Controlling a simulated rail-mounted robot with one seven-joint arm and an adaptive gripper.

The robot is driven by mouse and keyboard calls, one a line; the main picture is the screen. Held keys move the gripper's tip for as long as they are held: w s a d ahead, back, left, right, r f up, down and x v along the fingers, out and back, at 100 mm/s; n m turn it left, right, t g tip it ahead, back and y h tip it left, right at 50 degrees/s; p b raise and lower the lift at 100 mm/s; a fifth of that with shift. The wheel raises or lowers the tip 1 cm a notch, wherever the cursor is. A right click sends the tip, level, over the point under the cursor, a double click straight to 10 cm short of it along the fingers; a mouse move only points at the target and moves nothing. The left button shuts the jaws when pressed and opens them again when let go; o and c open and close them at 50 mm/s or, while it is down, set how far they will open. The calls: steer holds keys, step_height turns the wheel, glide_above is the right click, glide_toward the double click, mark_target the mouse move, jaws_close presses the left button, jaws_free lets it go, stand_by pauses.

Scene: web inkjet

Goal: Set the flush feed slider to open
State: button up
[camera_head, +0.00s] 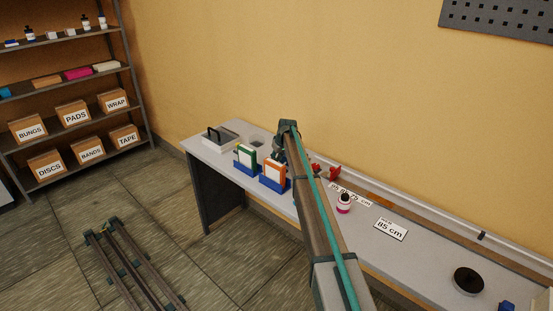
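I cannot make out a part that is clearly the flush feed slider, and no open mark is readable. A red fitting (333,173) sits at the back of the grey bench (305,205), by the long pale pipe, just right of my arm. My arm reaches from the bottom of the head view over the bench. My gripper (279,156) is at its far end, low over the bench behind the blue holders. It is small, dark and partly hidden by the arm, so its fingers and any contact are unclear.
Two blue holders with a green (246,156) and an orange folder (273,173) stand at the bench's front edge. A grey-white box (218,139) stands left.

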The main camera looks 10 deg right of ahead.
jaws_close()
steer(key=s+d, duration=0.1)
steer(key=s+d+b, duration=0.1)
steer(key=s, duration=0.1)
steer(key=shift+s+d, duration=0.25)
steer(key=shift+d, duration=0.15)
steer(key=o, duration=0.8)
jaws_free()
steer(key=shift+d, duration=0.1)
